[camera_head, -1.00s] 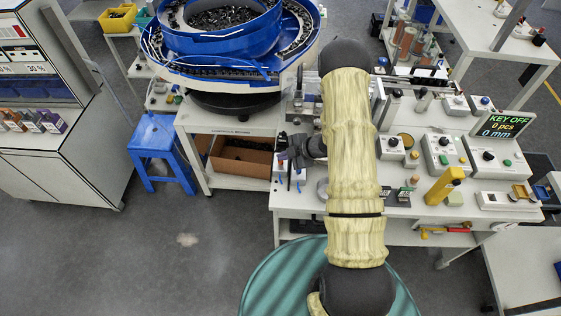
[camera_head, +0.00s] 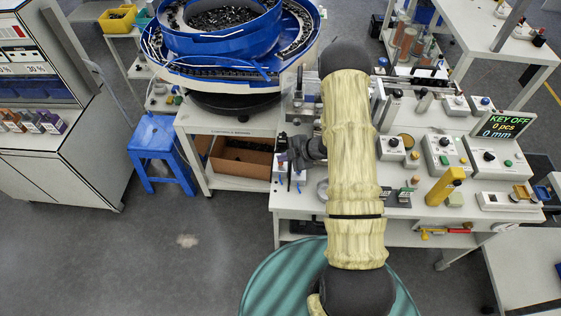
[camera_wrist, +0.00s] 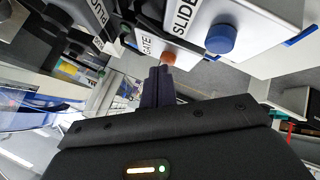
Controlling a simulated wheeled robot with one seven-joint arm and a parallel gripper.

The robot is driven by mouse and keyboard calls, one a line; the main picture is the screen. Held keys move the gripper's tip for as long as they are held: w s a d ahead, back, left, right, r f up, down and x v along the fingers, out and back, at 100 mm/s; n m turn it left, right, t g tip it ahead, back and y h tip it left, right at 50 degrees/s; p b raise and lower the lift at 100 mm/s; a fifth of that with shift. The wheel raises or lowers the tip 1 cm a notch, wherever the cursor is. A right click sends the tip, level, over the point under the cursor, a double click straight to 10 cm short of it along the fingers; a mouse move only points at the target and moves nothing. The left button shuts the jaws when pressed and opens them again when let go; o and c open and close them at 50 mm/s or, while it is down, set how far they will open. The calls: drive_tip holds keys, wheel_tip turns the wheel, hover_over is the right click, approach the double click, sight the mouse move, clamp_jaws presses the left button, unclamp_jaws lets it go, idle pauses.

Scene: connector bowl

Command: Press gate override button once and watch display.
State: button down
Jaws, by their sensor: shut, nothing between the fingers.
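In the wrist view, the orange gate button (camera_wrist: 168,57) sits on a white box labelled GATE (camera_wrist: 147,44). My gripper (camera_wrist: 158,70) has its dark fingers together and empty, with the tips at or very near the button; I cannot tell whether they touch it. In the head view, my gripper (camera_head: 284,160) is at the left end of the white bench (camera_head: 310,206), beside a small white box. The gate button cannot be made out there. The display (camera_head: 503,125) at the bench's right reads KEY OFF, 0 pcs, 0 mm.
A blue button (camera_wrist: 221,38) on a box labelled SLIDE is close to the right of the gate button in the wrist view. A yellow post (camera_head: 445,186) and several control boxes stand on the bench's right half.

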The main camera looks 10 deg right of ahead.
drive_tip(key=shift+f, duration=0.2)
idle(0.5)
drive_tip(key=shift+r+p, duration=0.55)
drive_tip(key=shift+r, duration=0.4)
wheel_tip(320, 180, up, 5)
drive_tip(key=p, duration=0.3)
drive_tip(key=shift+p, duration=0.35)
idle(0.5)
